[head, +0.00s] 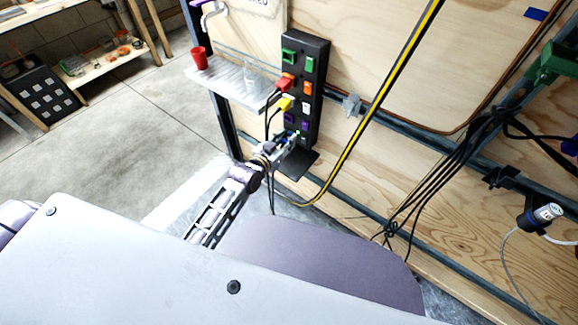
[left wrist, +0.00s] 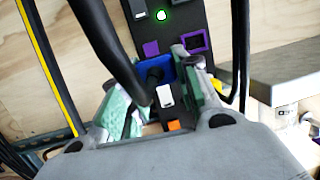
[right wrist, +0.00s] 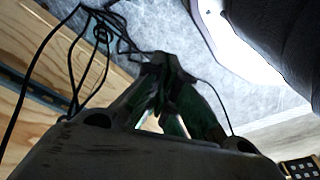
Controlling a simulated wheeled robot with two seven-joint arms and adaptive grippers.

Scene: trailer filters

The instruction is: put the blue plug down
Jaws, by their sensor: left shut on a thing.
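The blue plug (left wrist: 158,73) shows in the left wrist view between the fingers of my left gripper (left wrist: 163,98), with a thick black cable in front of it. My left gripper is shut on the plug, in front of the black socket panel (left wrist: 222,72). In the head view my left gripper (head: 288,140) is at the lower part of that panel (head: 318,50); the plug is hard to make out there. I cannot tell whether the plug touches the panel. My right gripper (right wrist: 165,68) shows only in its own wrist view, its fingertips close together with nothing clear between them.
A red plug (head: 284,84) and a yellow plug (head: 285,104) sit in the panel, their black cables hanging beside my left gripper. A shelf (head: 228,84) with a red cup (head: 199,58) is to the left. A yellow-black cable (head: 385,100) crosses the wooden wall.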

